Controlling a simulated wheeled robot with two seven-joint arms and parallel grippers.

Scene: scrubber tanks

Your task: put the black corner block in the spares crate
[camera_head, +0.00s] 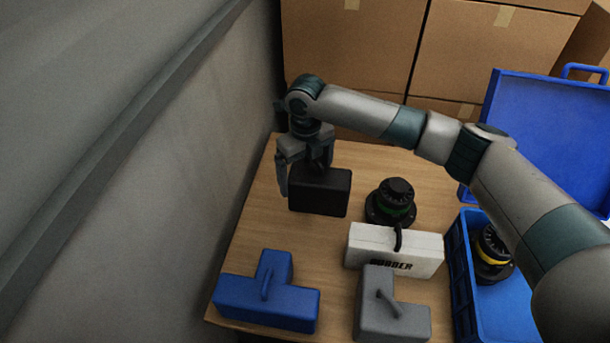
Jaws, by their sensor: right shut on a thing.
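The black corner block (320,192) is at the back left of the wooden table. My right gripper (304,180) points down at it, with one finger showing at the block's left side and the other partly hidden behind it. The gripper is shut on the block. I cannot tell whether the block touches the table or hangs just above it. An open blue crate (462,270) stands at the right with a black, yellow-ringed part (492,255) in it; I see no label that marks it as the spares crate. My left gripper does not show.
A black, green-ringed part (392,203), a white labelled block (395,250), a grey corner block (390,310) and a blue T-shaped block (268,297) stand on the table (262,222). A grey wall (130,170) rises at the left. Cardboard boxes (350,50) stand behind.

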